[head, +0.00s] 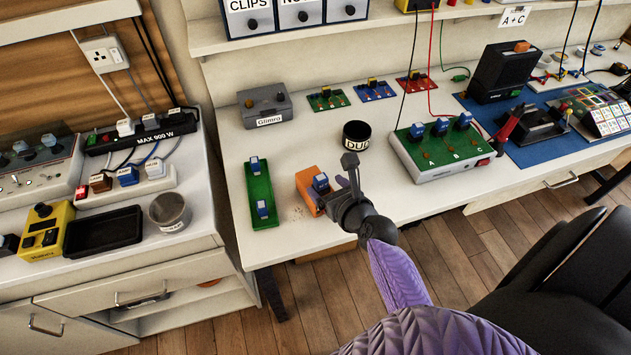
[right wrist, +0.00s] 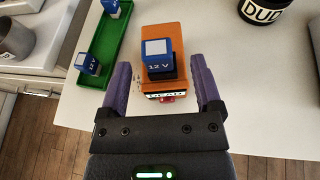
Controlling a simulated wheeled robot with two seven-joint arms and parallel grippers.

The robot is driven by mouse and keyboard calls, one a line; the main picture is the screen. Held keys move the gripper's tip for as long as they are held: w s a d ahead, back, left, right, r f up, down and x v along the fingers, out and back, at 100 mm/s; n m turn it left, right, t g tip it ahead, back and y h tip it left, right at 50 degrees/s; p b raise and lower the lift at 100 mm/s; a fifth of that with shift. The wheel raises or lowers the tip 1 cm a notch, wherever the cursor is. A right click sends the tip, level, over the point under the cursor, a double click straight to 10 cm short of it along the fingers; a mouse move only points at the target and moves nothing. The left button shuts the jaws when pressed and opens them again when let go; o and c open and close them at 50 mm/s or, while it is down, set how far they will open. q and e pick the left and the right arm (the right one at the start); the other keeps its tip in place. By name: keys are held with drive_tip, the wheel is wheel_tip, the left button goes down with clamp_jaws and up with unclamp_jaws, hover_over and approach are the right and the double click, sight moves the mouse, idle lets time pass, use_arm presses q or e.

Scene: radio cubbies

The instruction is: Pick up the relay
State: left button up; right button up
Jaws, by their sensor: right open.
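A blue relay with a pale top and "12 V" on its side (right wrist: 158,58) sits upright on an orange block (right wrist: 163,36) near the table's front edge. In the head view the relay (head: 320,183) and the orange block (head: 305,192) are partly behind my right gripper (head: 341,181). In the right wrist view my right gripper (right wrist: 160,78) is open, its purple fingers apart on either side of the block's near end. The relay lies between their lines, with nothing gripped. Similar blue relays stand in a green tray (head: 261,188). My left gripper is out of view.
A black "DUD" cup (head: 357,135) stands behind the orange block. A green-topped board (head: 440,148) marked A, B, C with blue relays is to the right. A grey box (head: 264,106) is at the back. White tabletop is clear between the cup and the green tray.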

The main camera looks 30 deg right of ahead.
sight(323, 183)
drive_tip(key=b+x, duration=0.1)
drive_tip(key=x, duration=0.3)
drive_tip(key=shift+w+b, duration=0.4)
drive_tip(key=shift+w, duration=0.1)
drive_tip(key=shift+r, duration=0.1)
drive_tip(key=shift+c, duration=0.4)
clamp_jaws()
